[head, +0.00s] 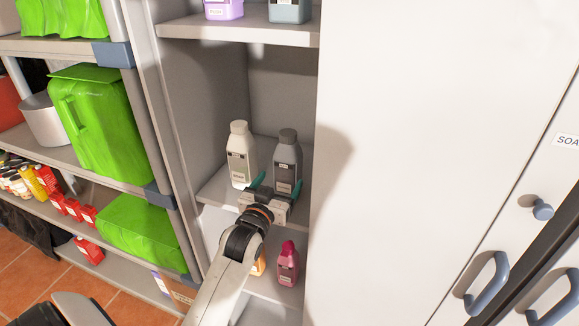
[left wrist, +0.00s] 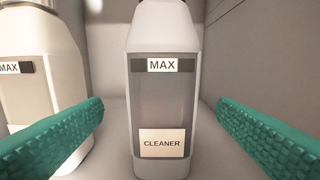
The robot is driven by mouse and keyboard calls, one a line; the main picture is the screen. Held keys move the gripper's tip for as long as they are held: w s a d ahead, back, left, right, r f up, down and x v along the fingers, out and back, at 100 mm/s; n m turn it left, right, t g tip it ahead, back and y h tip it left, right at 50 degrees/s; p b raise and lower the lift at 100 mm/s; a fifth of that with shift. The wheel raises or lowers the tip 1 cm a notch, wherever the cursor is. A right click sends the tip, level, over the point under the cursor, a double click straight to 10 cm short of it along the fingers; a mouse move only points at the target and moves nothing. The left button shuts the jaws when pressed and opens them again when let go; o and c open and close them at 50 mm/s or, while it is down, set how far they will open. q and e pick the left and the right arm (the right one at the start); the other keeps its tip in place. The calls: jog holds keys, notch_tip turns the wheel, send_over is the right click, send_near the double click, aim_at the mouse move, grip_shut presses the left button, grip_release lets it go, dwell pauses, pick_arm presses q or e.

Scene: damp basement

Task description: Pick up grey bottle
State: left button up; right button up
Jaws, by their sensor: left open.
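The grey bottle (head: 287,160) stands upright on the middle shelf of the tall cabinet, at the right of a white bottle (head: 241,155). In the left wrist view the grey bottle (left wrist: 163,100) is centred, with a MAX label and a CLEANER label. My left gripper (head: 276,187) is open at the front of the shelf. Its green finger pads show on both sides of the grey bottle in the left wrist view, with gaps to it. The left pad overlaps part of the white bottle (left wrist: 36,85) in that view. My right gripper is not in view.
The cabinet's side wall and a white door (head: 420,130) bound the shelf. A pink bottle (head: 288,265) stands on the shelf below, and a purple bottle (head: 224,9) on the one above. An open rack at left holds green containers (head: 90,125).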

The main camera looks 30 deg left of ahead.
aim_at(283, 176)
pick_arm(q)
jog(key=x, duration=0.3)
jog(key=p+x, duration=0.1)
jog(key=x, duration=0.4)
jog(key=shift+d+r+p, duration=0.15)
jog(key=shift+d+p, duration=0.05)
jog(key=shift+p, duration=0.1)
jog(key=shift+w+a, duration=0.1)
jog(key=shift+w, duration=0.05)
jog(key=shift+c, duration=0.9)
jog(key=c, duration=0.9)
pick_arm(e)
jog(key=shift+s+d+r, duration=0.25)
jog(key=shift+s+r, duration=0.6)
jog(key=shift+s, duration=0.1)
